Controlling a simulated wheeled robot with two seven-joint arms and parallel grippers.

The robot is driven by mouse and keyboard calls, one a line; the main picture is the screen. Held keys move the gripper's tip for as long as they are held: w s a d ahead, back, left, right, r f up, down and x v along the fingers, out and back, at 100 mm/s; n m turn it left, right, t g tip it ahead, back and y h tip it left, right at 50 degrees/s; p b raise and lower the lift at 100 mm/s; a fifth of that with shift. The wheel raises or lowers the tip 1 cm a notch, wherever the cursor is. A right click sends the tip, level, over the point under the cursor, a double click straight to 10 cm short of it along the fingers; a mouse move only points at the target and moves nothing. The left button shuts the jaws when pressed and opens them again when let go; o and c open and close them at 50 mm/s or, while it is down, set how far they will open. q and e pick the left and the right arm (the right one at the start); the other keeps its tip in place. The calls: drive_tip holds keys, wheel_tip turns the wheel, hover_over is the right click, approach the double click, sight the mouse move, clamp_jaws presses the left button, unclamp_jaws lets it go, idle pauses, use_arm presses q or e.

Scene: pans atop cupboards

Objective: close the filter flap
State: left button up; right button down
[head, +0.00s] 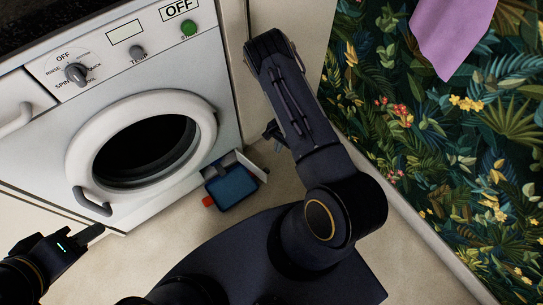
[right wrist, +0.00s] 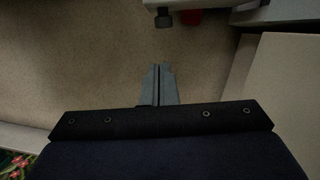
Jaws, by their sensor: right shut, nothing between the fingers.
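The washing machine (head: 215,120) stands at the left in the head view. At its lower right corner is an open white flap (head: 250,164), with a blue tray (head: 232,188) and a red part (head: 208,201) beside it; I cannot tell exactly how these join. My right gripper (head: 271,132) is mostly hidden behind my right arm, just above and right of the flap, apart from it. In the right wrist view my right gripper (right wrist: 158,68) is shut and empty over the floor. My left gripper (head: 92,234) is at the lower left, away from the flap; its finger opening is unclear.
The round door (head: 205,115) of the machine is shut, with a dark handle (head: 91,202). A beige cupboard side (right wrist: 285,85) stands at the right in the right wrist view. Patterned wallpaper (head: 420,150) and a purple cloth (head: 450,35) are at the right. Some floor (right wrist: 85,60) is clear.

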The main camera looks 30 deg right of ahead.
sight(267, 172)
drive_tip(key=shift+s+a+f+b, duration=0.3)
drive_tip(key=shift+a+f+b, duration=0.3)
drive_tip(key=shift+a+f, duration=0.6)
drive_tip(key=shift+s+a+f+b, duration=0.35)
drive_tip(key=shift+a+f+b, duration=0.35)
drive_tip(key=shift+f, duration=0.95)
drive_tip(key=shift+s+a+f+b, duration=0.3)
drive_tip(key=shift+a+f+b, duration=0.2)
drive_tip(key=shift+a+f, duration=0.75)
drive_tip(key=shift+f, duration=0.15)
